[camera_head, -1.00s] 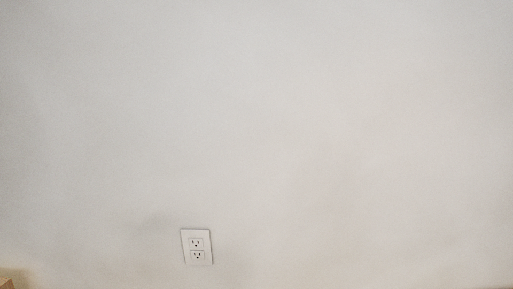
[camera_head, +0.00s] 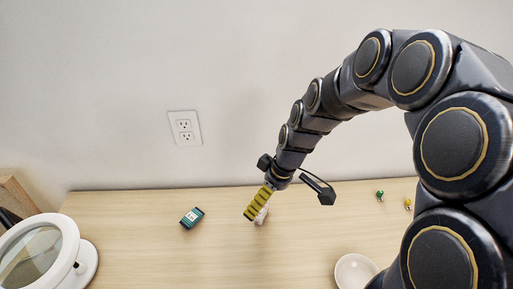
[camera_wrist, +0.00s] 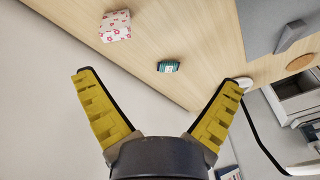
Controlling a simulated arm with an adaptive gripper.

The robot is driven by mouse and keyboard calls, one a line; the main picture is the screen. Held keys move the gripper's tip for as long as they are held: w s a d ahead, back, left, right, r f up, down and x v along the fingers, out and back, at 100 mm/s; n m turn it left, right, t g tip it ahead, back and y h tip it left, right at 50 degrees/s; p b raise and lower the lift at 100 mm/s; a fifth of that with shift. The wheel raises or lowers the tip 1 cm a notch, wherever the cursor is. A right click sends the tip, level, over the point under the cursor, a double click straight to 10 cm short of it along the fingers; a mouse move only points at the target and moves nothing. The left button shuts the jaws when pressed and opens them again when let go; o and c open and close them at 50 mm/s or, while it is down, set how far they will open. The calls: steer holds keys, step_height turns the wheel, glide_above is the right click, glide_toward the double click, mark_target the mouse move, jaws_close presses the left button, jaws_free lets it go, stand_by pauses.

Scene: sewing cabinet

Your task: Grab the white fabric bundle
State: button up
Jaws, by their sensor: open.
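The white fabric bundle (camera_wrist: 115,27) shows in the wrist view at the upper left as a small white block with a pink-red flower pattern. It lies on the light wood table, beyond my fingertips and apart from them. In the head view, the bundle (camera_head: 263,216) is a small white patch partly hidden behind my yellow fingers. My gripper (camera_wrist: 160,78) is open and empty, its two yellow ribbed fingers spread wide in the wrist view. In the head view, my gripper (camera_head: 250,213) hangs at the end of the dark arm over the back middle of the table.
A teal box (camera_head: 192,217) lies left of the bundle. A white bowl (camera_head: 355,271) stands at front right, with a small green item (camera_head: 379,195) and a yellow item (camera_head: 408,204) at the right. A white ring magnifier (camera_head: 86,264) stands at front left. The wall is behind.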

mark_target(259, 219)
steer(key=w+f+n, duration=0.1)
steer(key=w+f, duration=0.2)
steer(key=f, duration=0.2)
steer(key=w+f+n, duration=0.1)
steer(key=w+f, duration=0.1)
steer(key=f, duration=0.4)
steer(key=w+a+f+n+t, duration=0.1)
steer(key=w+f, duration=0.2)
steer(key=f, duration=0.3)
steer(key=shift+w, duration=0.3)
steer(key=c, duration=1)
steer(key=shift+o, duration=0.2)
